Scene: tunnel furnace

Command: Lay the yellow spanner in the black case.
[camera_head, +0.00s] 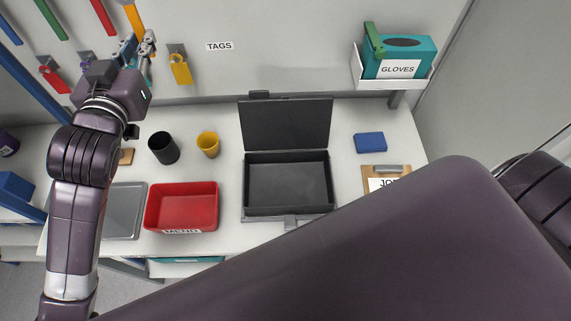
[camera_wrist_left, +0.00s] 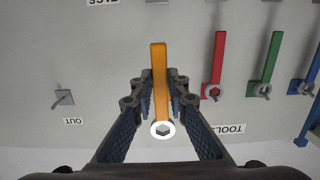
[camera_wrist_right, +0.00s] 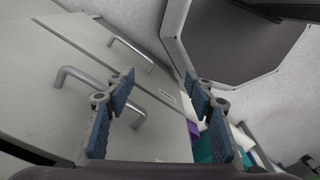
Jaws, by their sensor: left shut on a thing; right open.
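The yellow spanner (camera_head: 134,18) is upright at the wall board, upper left in the head view. My left gripper (camera_head: 142,50) is shut on it. In the left wrist view the spanner (camera_wrist_left: 159,80) stands between the fingers of the gripper (camera_wrist_left: 163,100), its ring end toward the camera; I cannot tell whether it is still on a peg. The black case (camera_head: 288,211) lies open and empty on the bench, lid raised at the back. My right gripper (camera_wrist_right: 162,95) is open and empty near grey drawer fronts in the right wrist view; the head view does not show it.
A red bin (camera_head: 181,208), a black cup (camera_head: 163,148) and a yellow cup (camera_head: 208,145) stand left of the case. A blue block (camera_head: 369,142) and a clipboard (camera_head: 386,171) lie right. Red (camera_wrist_left: 218,60) and green (camera_wrist_left: 271,60) spanners hang beside the yellow one.

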